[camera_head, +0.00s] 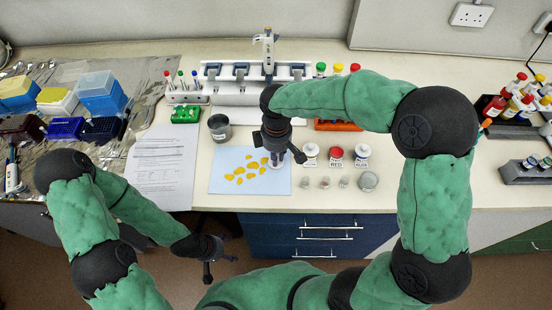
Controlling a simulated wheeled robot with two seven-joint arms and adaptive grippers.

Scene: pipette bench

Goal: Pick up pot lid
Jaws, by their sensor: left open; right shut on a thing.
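My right gripper (276,160) points down over the blue sheet (223,183). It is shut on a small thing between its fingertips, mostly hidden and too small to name. A grey metal pot (220,128) stands open-topped behind the sheet, left of this gripper. A round grey disc-like top (368,181) is at the bench front, right of the sheet; I cannot tell if it is a loose lid or a closed pot. My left gripper (216,270) is open and empty, low in front of the bench edge.
Yellow pieces (239,170) lie on the sheet. Small glass vials (325,183) and pots with white and red tops (336,152) stand to its right. A pipette rack (238,72) is behind, a printed page (160,165) left, reagent bottles (496,105) far right.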

